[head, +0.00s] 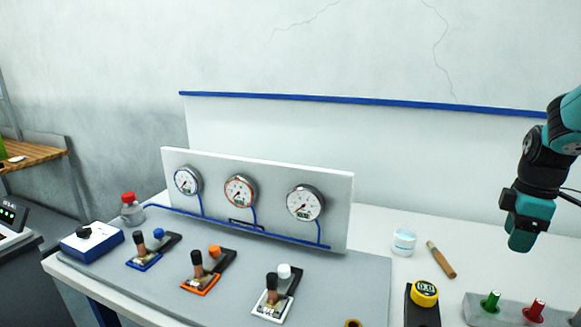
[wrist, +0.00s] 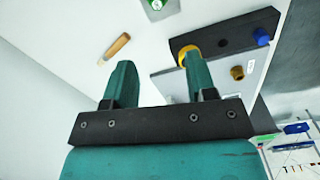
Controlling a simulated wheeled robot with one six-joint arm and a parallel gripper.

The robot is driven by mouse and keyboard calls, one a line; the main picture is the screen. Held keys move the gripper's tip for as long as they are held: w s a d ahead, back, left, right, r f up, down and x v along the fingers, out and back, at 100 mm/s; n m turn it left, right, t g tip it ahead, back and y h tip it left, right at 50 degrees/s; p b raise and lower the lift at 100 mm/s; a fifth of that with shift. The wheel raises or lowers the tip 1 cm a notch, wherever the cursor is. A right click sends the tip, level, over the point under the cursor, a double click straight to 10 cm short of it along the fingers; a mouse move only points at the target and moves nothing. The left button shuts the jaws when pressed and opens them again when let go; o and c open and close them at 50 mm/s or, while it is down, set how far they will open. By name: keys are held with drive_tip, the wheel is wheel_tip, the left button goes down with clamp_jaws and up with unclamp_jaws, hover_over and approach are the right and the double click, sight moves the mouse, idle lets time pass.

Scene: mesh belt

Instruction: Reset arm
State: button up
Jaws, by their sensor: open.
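My gripper (head: 522,240) is at the right side of the head view, raised above the white bench and pointing down. In the wrist view my gripper (wrist: 160,85) shows two teal fingers spread apart, with nothing between them. The teal and black arm comes in from the right edge of the head view.
A panel with three gauges (head: 239,191) stands on the bench, with three levers (head: 198,272) before it. A white jar (head: 404,241), a wooden-handled tool (head: 441,260), a yellow-topped device (head: 424,293) and a red-capped bottle (head: 131,209) also stand or lie there.

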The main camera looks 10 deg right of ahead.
drive_tip(key=s+a+r+y, duration=0.1)
drive_tip(key=a+r, duration=0.1)
drive_tip(key=a, duration=0.9)
drive_tip(key=a+r, duration=0.2)
drive_tip(key=a, duration=0.9)
drive_tip(key=s+a+r+m+y, duration=0.1)
drive_tip(key=s+a+m+y, duration=0.1)
drive_tip(key=s+a, duration=1.2)
drive_tip(key=shift+s+a+r+y, duration=0.2)
drive_tip(key=shift+a+y, duration=0.3)
drive_tip(key=shift+a, duration=0.4)
drive_tip(key=shift+w, duration=0.1)
drive_tip(key=shift+c, duration=0.8)
